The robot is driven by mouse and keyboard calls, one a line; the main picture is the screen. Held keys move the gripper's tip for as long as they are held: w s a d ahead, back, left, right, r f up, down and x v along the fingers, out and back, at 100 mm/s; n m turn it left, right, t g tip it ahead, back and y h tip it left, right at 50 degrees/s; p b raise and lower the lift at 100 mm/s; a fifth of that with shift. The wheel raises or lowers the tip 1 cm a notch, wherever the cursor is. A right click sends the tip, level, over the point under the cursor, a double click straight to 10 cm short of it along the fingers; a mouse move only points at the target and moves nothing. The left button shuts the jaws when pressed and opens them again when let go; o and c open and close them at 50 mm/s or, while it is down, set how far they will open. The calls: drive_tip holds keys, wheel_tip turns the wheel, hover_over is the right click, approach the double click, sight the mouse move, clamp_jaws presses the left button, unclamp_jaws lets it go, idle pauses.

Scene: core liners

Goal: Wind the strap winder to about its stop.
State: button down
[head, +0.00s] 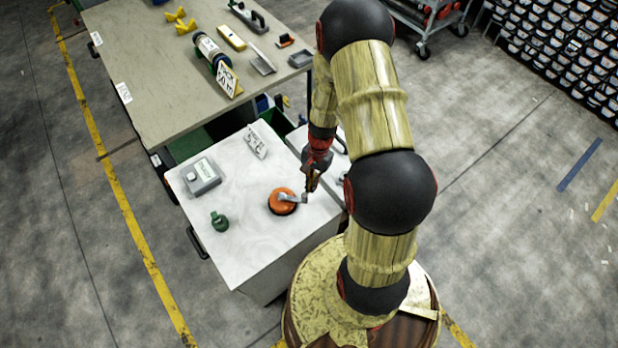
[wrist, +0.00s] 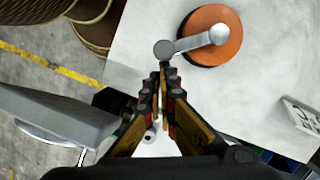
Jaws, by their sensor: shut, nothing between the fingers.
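The strap winder (head: 283,202) is an orange disc with a grey crank arm, on the white cabinet top (head: 250,240). It also shows in the wrist view (wrist: 228,50), at the upper right. There its crank (wrist: 190,42) reaches left from the disc's hub to a round knob (wrist: 163,49) outside the rim. My gripper (head: 308,194) is at the winder's right, beside the crank's outer end. In the wrist view its fingertips (wrist: 163,72) are together, empty, just below the knob. Whether they touch it I cannot tell. No strap is clearly visible.
A grey box with a label (head: 201,178), a green object (head: 219,221) and a small white sign (head: 256,143) stand on the cabinet top. A workbench (head: 150,75) with several tools is behind. In the wrist view a grey body (wrist: 60,115) stands at the left.

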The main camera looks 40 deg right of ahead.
drive_tip(key=s+a+m+t+b, duration=0.1)
drive_tip(key=s+a+m, duration=0.3)
drive_tip(key=m, duration=0.1)
drive_tip(key=shift+a, duration=0.15)
drive_tip(key=shift+s, duration=0.15)
idle(0.4)
